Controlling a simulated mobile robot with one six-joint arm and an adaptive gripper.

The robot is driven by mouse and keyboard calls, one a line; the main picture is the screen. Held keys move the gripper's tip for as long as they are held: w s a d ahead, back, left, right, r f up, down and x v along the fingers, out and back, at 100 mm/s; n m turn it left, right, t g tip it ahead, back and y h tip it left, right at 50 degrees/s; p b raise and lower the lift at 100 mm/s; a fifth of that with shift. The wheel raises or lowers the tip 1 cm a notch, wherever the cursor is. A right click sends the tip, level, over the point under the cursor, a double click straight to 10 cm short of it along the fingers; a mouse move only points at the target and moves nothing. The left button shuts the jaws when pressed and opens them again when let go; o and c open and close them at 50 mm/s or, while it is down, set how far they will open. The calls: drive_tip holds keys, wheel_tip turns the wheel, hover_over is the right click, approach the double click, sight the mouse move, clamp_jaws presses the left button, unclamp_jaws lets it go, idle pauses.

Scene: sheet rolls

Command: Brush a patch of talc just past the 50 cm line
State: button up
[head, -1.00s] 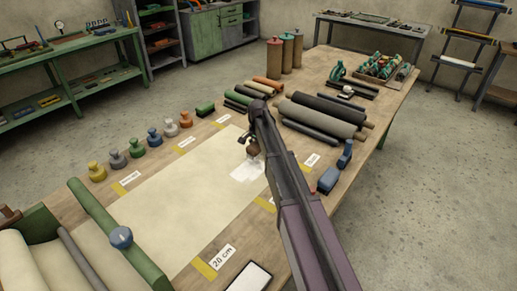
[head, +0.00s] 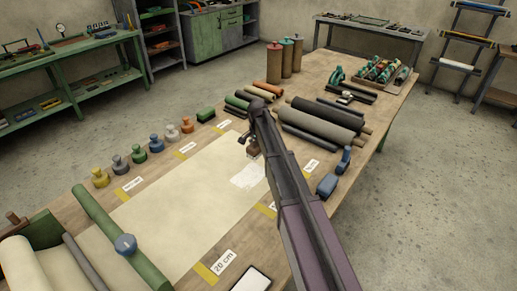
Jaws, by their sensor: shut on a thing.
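A cream sheet (head: 185,205) lies unrolled over the wooden table, from the roll at lower left towards the middle. A white talc patch (head: 248,178) lies near the sheet's far end, between the yellow tape marks there. My gripper (head: 249,141) is just above and beyond the patch, shut on a small brown thing that seems to be the brush (head: 253,150). My arm hides part of it, and I cannot tell whether its bristles touch the sheet. The near tape mark's label (head: 223,261) reads "20 cm". The farther labels are too small to read.
Several coloured weights (head: 140,153) line the sheet's left side. Dark and grey rolls (head: 325,122) lie beyond my gripper. A green bar (head: 120,238) crosses the sheet near the roll.

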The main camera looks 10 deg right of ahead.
drive_tip(key=shift+r+p, duration=1.2)
drive_tip(key=shift+r, duration=0.2)
drive_tip(key=shift+f, duration=0.1)
